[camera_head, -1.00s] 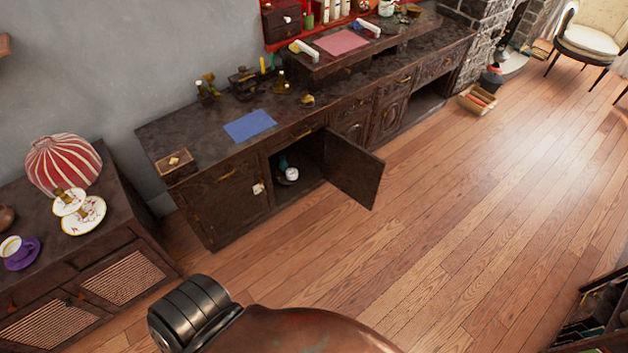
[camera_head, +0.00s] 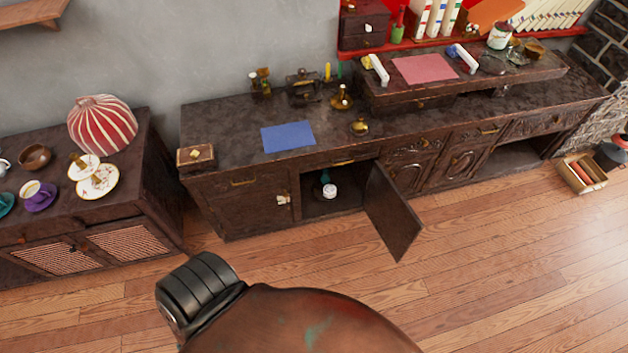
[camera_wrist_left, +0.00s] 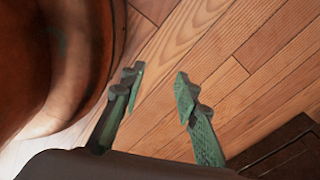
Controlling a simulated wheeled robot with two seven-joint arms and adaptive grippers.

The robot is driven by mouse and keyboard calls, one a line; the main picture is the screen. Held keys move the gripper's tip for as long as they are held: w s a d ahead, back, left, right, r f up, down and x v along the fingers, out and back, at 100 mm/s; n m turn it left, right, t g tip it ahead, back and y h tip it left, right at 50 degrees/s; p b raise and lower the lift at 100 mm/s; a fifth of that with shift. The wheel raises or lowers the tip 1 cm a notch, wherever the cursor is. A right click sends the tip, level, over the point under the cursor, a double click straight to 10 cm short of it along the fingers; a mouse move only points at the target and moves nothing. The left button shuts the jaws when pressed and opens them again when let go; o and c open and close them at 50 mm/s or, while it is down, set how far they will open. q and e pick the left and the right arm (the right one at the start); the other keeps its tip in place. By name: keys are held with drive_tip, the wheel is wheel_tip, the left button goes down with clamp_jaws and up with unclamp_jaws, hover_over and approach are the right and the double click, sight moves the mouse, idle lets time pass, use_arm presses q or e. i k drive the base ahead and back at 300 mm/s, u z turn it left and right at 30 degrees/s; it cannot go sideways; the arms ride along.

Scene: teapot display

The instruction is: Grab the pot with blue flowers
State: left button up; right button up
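No pot with clearly visible blue flowers can be made out. A small white round object (camera_head: 329,190) sits inside the open cabinet compartment of the long dark sideboard, with a small teal item (camera_head: 325,177) behind it. Both are too small to tell any pattern. My left gripper (camera_wrist_left: 158,77) shows in the left wrist view with its two green-grey fingers apart and nothing between them, above the wooden floor. It is not seen in the head view. My right gripper is in neither view.
The cabinet door (camera_head: 392,212) stands open over the floor. The sideboard top (camera_head: 225,120) holds a blue sheet (camera_head: 288,136) and brass items. The floor (camera_head: 500,270) in front is clear.

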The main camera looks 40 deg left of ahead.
sight(328, 191)
drive_tip(key=u, duration=0.75)
drive_tip(key=i, duration=0.95)
drive_tip(key=u, duration=1.4)
drive_tip(key=i, duration=0.3)
drive_tip(key=u, duration=0.25)
